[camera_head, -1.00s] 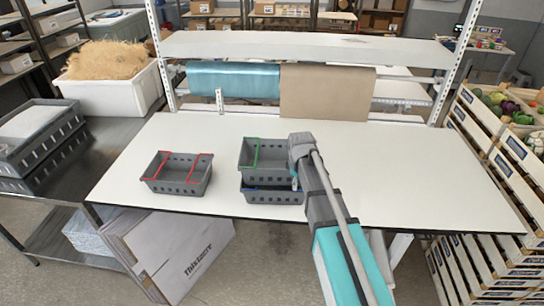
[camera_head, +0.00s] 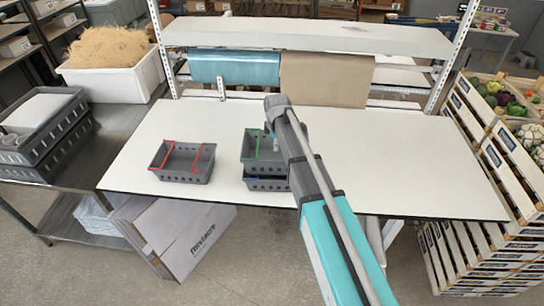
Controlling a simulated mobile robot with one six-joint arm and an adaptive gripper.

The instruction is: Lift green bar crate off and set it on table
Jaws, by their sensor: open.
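The green bar crate (camera_head: 256,148) is a grey crate with a green bar, stacked on a second grey crate with a blue bar (camera_head: 266,184). The stack stands near the middle of the white table (camera_head: 400,160). My gripper (camera_head: 271,130) is at the right side of the green bar crate, near its rim, and is open. My own arm hides the right part of the stack and most of the gripper. I cannot tell whether the fingers touch the crate.
A grey crate with red bars (camera_head: 183,161) stands on the table to the left. The table is clear on the right. A shelf (camera_head: 300,35) with teal and brown rolls spans the back. Wooden produce crates (camera_head: 490,170) stand at the right edge.

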